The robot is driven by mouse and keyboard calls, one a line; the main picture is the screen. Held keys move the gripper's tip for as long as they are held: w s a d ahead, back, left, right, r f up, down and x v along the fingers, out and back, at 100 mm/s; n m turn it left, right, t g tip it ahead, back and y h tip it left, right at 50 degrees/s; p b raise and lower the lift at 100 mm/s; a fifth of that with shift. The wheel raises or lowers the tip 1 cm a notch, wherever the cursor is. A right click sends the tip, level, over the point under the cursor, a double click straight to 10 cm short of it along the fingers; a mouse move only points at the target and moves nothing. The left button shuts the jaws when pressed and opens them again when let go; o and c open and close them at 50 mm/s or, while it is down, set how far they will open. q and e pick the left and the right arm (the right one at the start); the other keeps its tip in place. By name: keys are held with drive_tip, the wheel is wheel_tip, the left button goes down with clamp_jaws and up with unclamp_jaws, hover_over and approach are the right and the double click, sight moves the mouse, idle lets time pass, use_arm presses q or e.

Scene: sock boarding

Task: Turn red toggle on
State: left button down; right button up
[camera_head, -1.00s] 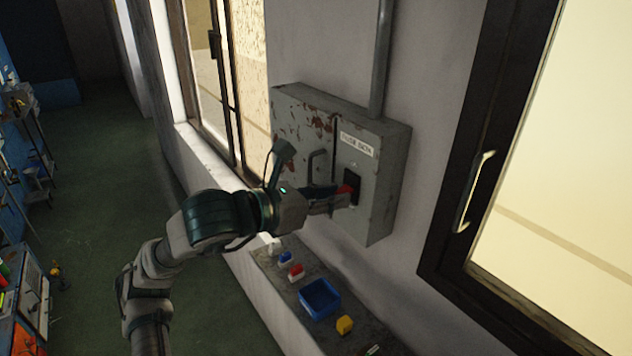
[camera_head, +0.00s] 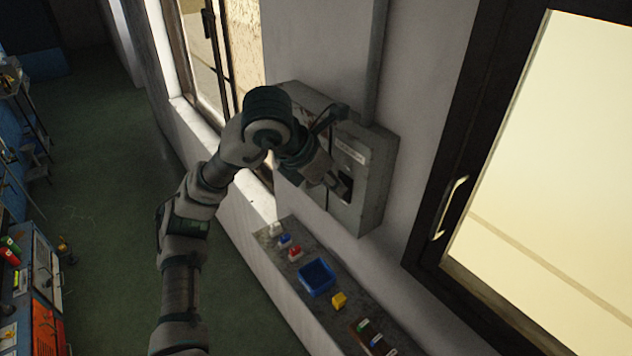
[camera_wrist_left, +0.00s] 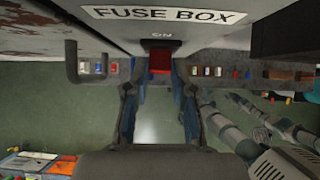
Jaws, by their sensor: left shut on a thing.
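The red toggle (camera_wrist_left: 160,60) sits in a dark slot on the front of the grey fuse box (camera_head: 376,182), just below an "ON" marking in the left wrist view. My left gripper (camera_wrist_left: 158,72) has one finger on each side of the toggle and is shut on it. In the head view my left gripper (camera_head: 340,186) is at the box front, below its label, and hides the toggle. My right gripper is not in view.
Below the box a ledge holds a blue bin (camera_head: 317,278), a yellow block (camera_head: 339,300) and several small coloured pieces. A dark-framed window with a handle (camera_head: 450,207) stands to the right. The green floor at left is clear near the wall.

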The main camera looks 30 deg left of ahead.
use_arm(q)
drive_tip(key=shift+f, duration=0.1)
idle(0.5)
drive_tip(key=c, duration=1)
unclamp_jaws()
drive_tip(key=shift+o, duration=0.2)
drive_tip(key=v, duration=1.2)
drive_tip(key=shift+a, duration=0.1)
